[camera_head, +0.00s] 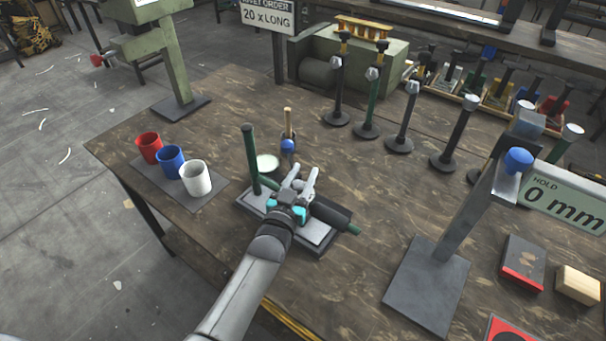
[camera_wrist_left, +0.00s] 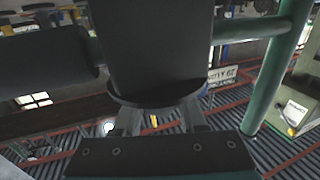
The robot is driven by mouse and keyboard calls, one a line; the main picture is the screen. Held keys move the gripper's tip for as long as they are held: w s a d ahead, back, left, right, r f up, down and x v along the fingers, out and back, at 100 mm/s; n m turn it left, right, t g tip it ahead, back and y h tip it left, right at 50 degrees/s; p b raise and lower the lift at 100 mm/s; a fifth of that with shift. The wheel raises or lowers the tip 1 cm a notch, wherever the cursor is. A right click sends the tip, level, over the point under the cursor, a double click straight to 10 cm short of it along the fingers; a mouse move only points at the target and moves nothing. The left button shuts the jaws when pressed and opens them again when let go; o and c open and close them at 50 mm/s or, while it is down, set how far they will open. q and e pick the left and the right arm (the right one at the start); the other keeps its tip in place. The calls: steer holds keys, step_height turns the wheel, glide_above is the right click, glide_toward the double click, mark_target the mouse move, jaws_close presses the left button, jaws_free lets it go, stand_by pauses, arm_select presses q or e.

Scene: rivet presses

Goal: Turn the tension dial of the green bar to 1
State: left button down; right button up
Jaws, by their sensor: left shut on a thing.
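The green bar (camera_head: 268,184) runs level above a grey base plate (camera_head: 252,204) in the middle of the table, beside an upright green post (camera_head: 250,158). A thick black cylinder (camera_head: 330,212) sits on the bar. My left gripper (camera_head: 302,183) is over the bar, shut on a dark round part that looks like the tension dial. In the left wrist view this dial (camera_wrist_left: 158,90) stands between the fingers, with the green bar (camera_wrist_left: 248,28) behind it to the right. No dial number can be read. My right gripper is not in view.
Red (camera_head: 149,147), blue (camera_head: 171,160) and white (camera_head: 195,177) cups stand left on a mat. A blue-topped tool (camera_head: 288,146) stands just behind the base plate. Several upright tools line the back. A post with a "HOLD 0 mm" sign (camera_head: 566,200) stands right.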

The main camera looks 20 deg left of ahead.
arm_select(q)
steer(key=shift+c, duration=2.3)
jaws_free()
steer(key=s+p, duration=0.2)
steer(key=s, duration=1.3)
steer(key=shift+s+a, duration=0.15)
steer(key=shift+a, duration=0.25)
